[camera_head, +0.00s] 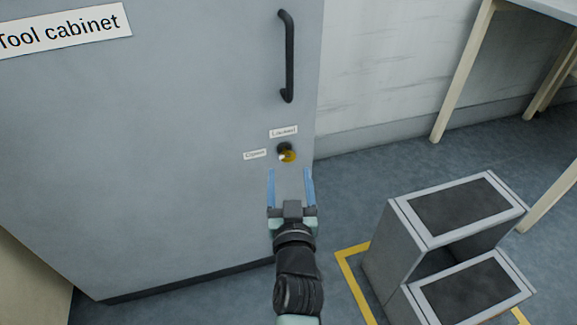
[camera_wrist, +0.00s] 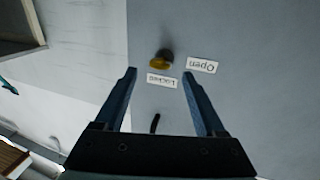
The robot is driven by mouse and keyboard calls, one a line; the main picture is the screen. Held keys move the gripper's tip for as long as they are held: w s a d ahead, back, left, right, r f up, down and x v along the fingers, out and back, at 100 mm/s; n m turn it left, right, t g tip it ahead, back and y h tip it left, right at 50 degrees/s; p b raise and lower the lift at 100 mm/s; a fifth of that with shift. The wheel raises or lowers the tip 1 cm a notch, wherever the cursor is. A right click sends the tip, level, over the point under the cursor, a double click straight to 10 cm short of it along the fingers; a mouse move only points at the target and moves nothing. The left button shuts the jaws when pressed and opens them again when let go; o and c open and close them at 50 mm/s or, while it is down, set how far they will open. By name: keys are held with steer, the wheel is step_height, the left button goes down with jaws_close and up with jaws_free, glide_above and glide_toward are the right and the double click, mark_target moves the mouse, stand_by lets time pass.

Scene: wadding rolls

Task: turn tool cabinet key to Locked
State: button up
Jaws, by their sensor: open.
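The tool cabinet (camera_head: 170,150) is a large grey cabinet, filling the left of the head view. A yellow key (camera_head: 289,157) sits in a dark round lock (camera_head: 284,147) near its right edge. A "Locked" label (camera_head: 283,131) is above the lock and an "Open" label (camera_head: 255,154) is to its left. I cannot tell which label the key points at. My gripper (camera_head: 290,171) is open and empty, just below the key in the head view. In the wrist view the key (camera_wrist: 159,63) shows beyond the open fingers (camera_wrist: 159,72), apart from them, with the labels upside down.
A black handle (camera_head: 288,55) stands out from the cabinet above the lock. A grey step stool (camera_head: 392,250) is on the floor to the right, beside yellow floor tape (camera_head: 352,282). A table (camera_head: 462,75) stands at the upper right. Blue floor between is clear.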

mark_target(288, 162)
steer(key=shift+w+a+b, duration=0.15)
steer(key=shift+w+b, duration=0.4)
steer(key=shift+w, duration=1.6)
jaws_close()
